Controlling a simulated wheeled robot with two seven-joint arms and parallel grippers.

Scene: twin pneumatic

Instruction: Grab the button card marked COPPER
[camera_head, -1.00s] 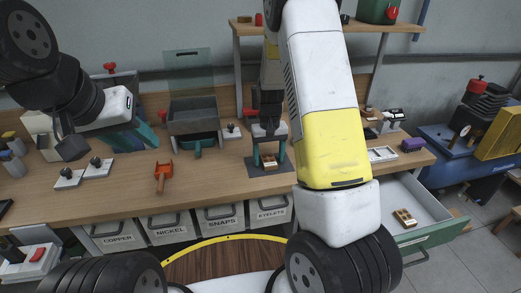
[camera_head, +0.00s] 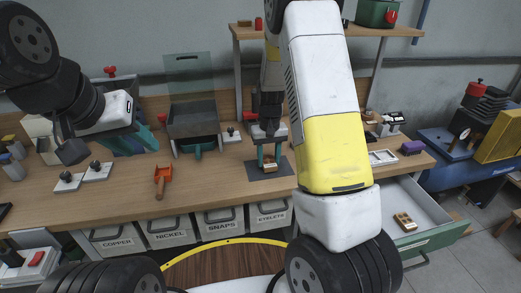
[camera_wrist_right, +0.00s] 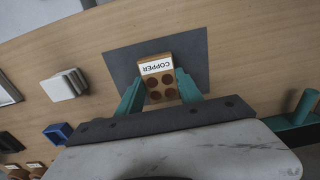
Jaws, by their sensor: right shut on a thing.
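The button card marked COPPER (camera_wrist_right: 158,68) is a tan card with a white label and several round brown buttons. In the right wrist view it lies over a dark grey mat (camera_wrist_right: 196,52), between the two teal fingers of my right gripper (camera_wrist_right: 160,90). The fingers are shut on its sides. In the head view the card (camera_head: 270,162) shows small between the fingers; I cannot tell whether it touches the mat. My left gripper (camera_head: 135,141), with teal fingers, is over the left part of the bench, away from the card; its opening is unclear.
Bins labelled COPPER (camera_head: 117,241), NICKEL (camera_head: 170,233), SNAPS (camera_head: 219,223) and EYELETS (camera_head: 270,213) stand under the bench. An orange scoop (camera_head: 162,178) lies on the bench. An open drawer (camera_head: 425,208) at right holds another card (camera_head: 404,221). A blue box (camera_wrist_right: 58,133) is near the mat.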

